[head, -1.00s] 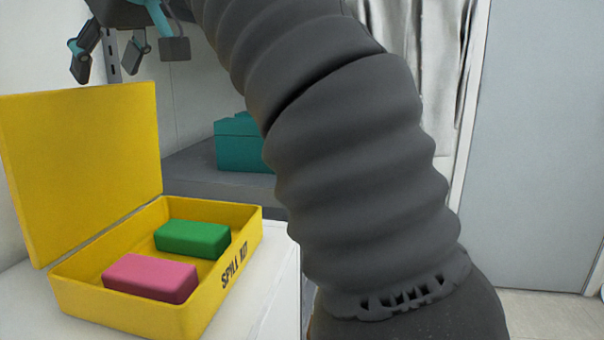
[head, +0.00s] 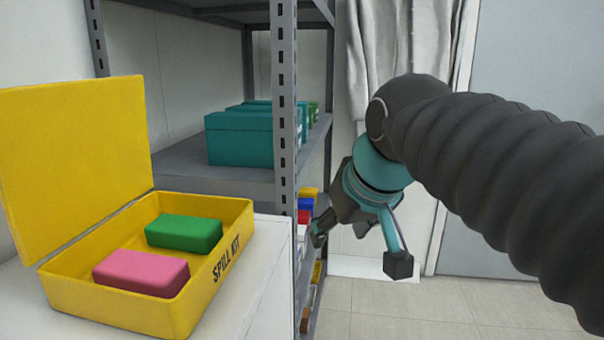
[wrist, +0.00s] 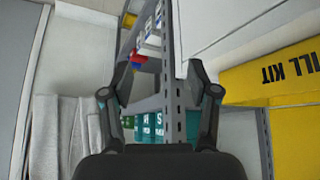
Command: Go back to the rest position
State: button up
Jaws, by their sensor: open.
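My gripper (head: 357,242) is open and empty in the head view, hanging in free air to the right of the shelf rack. In the wrist view my gripper (wrist: 160,88) shows its two fingers spread apart with nothing between them. My dark ribbed arm reaches in from the right of the head view. The yellow spill kit box (head: 205,275) stands open on a white surface at the left, apart from my gripper. A pink block (head: 141,272) and a green block (head: 184,232) lie inside it. The box also shows in the wrist view (wrist: 290,140), at the right.
A grey metal rack (head: 284,110) stands behind the box, with teal boxes (head: 240,140) on a shelf and small coloured bins (head: 305,208) lower down. A grey curtain (head: 395,60) hangs behind my arm. The tiled floor (head: 420,310) at lower right is clear.

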jog(key=s+d+f+m, duration=0.1)
jog(key=s+d+f, duration=0.2)
jog(key=f, duration=0.3)
jog(key=s+d+f+m+h, duration=0.1)
jog(key=s+d+f, duration=0.2)
jog(key=f, duration=0.3)
jog(key=s+d+f+m+h, duration=0.1)
jog(key=s+d+f, duration=0.3)
jog(key=f, duration=0.3)
jog(key=shift+s+m+g, duration=0.4)
jog(key=shift+s, duration=0.2)
